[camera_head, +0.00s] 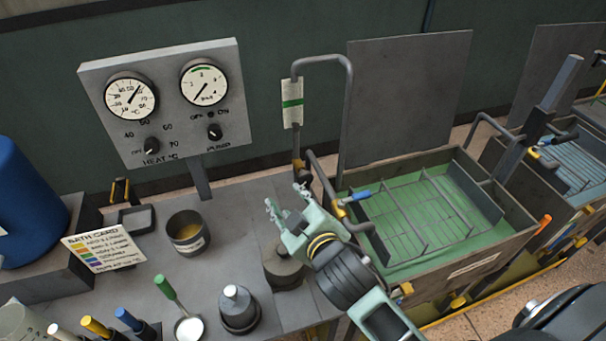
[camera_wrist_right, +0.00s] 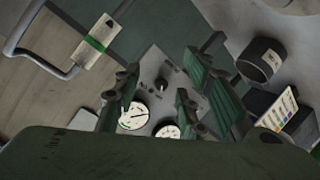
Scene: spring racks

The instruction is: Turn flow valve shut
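A bent grey pipe (camera_head: 349,90) rises behind the bench, with a white flow tube with a green band (camera_head: 292,103) on it. The tube also shows in the wrist view (camera_wrist_right: 97,42). A brass-coloured fitting (camera_head: 300,170) sits below the tube. A lower pipe has a yellow fitting (camera_head: 341,212) and a blue-tipped lever (camera_head: 357,196) at the tank's edge. I cannot tell for sure which part is the flow valve. My right gripper (camera_head: 286,206) is open and empty, above the bench and left of the lever; its fingers are apart in the wrist view (camera_wrist_right: 158,100). My left gripper is not in view.
A gauge panel (camera_head: 180,112) stands at the back left. A tank with green liquid (camera_head: 455,268) is to the right.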

